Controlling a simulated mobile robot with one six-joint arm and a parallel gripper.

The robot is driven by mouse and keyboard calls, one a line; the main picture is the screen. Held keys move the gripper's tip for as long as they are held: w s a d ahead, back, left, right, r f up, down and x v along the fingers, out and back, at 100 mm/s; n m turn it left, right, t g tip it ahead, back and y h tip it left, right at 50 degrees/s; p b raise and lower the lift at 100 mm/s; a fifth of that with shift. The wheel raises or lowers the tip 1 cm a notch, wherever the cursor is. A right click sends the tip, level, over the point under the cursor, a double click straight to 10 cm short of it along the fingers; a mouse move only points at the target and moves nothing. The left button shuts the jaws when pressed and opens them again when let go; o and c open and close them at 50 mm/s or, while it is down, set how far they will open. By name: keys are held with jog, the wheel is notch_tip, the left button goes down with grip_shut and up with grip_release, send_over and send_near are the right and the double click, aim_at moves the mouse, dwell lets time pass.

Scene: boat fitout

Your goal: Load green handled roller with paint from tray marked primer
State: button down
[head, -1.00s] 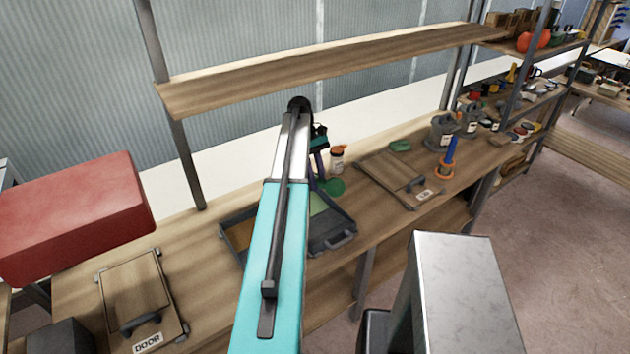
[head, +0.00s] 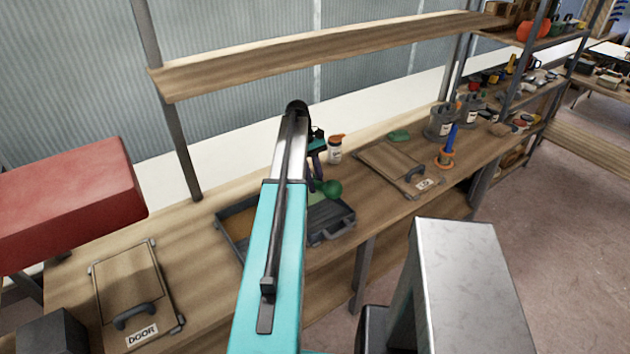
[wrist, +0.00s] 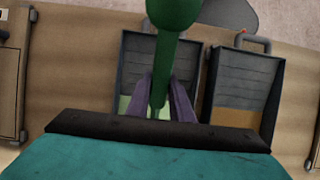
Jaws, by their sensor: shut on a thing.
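My gripper (wrist: 162,92) has purple fingers shut on the green handle (wrist: 172,50) of a tool, in the wrist view. The handle also shows as a green knob (head: 334,190) beside my gripper (head: 316,176) in the head view. The tool's roller end cannot be made out. Two dark trays lie on the bench beyond the fingers in the wrist view. The left tray (wrist: 185,62) holds pale green paint, partly hidden by the handle and fingers. The right tray (wrist: 240,70) holds orange-brown paint. No label is readable on either. My arm hides part of the trays in the head view.
A board marked DOOR (head: 115,275) lies on the bench at left, near a red block (head: 70,205). A white bottle with an orange cap (head: 335,150) stands behind the trays. Another handled board (head: 380,165) lies to the right. A wooden shelf (head: 300,55) spans above the bench.

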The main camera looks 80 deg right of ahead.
jog(key=shift+f+b, duration=0.75)
jog(key=shift+f, duration=2)
jog(key=shift+f, duration=0.75)
jog(key=shift+r, duration=0.15)
jog(key=shift+r+p, duration=2.5)
jog(key=shift+r, duration=1.95)
